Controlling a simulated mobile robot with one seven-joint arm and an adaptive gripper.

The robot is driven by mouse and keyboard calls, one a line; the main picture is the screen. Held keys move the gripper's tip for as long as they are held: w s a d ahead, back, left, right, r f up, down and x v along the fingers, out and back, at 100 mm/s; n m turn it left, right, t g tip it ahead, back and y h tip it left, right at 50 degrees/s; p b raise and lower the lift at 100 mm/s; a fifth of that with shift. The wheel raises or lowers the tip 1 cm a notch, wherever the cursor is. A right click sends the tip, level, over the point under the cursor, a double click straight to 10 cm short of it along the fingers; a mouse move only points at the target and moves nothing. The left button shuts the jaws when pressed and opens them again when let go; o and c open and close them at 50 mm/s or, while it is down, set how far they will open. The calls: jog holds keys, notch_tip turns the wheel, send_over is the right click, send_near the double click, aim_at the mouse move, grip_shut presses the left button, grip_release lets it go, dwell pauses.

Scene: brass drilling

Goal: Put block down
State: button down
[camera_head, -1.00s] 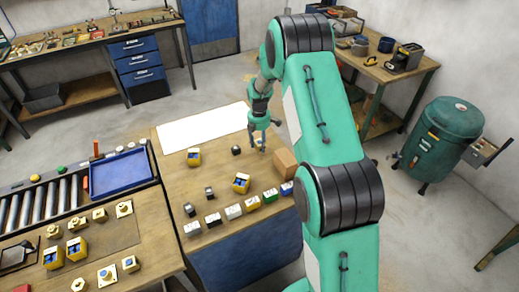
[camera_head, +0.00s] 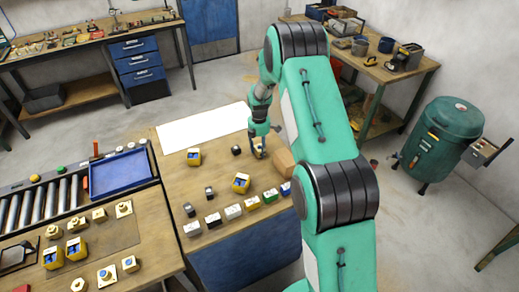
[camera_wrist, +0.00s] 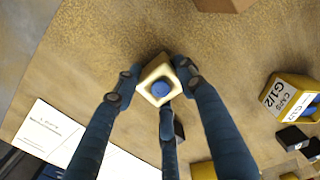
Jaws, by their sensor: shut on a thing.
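My gripper (camera_wrist: 160,85) is shut on a pale yellow block (camera_wrist: 147,81) with a round blue centre. The fingers grip the block from its sides, with a third dark finger below it in the wrist view. In the head view my gripper (camera_head: 259,149) is low over the right part of the wooden table (camera_head: 215,170), left of a cardboard box. The block is only a small yellowish patch there. I cannot tell whether its underside touches the table.
A cardboard box (camera_head: 284,163) stands close on the right. A small black cube (camera_head: 236,150) and yellow bins (camera_head: 194,157) (camera_head: 241,183) stand to the left. Several small boxes line the front edge. A white sheet (camera_head: 203,128) covers the back. Table around the block looks bare.

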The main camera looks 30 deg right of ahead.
aim_at(259, 147)
jog(key=c, duration=1)
grip_release()
jog(key=shift+f, duration=0.1)
jog(key=shift+c, duration=0.2)
notch_tip(259, 147, up, 11)
jog(key=shift+a+f, duration=0.1)
jog(key=shift+r+p, duration=0.3)
jog(key=shift+r, duration=0.45)
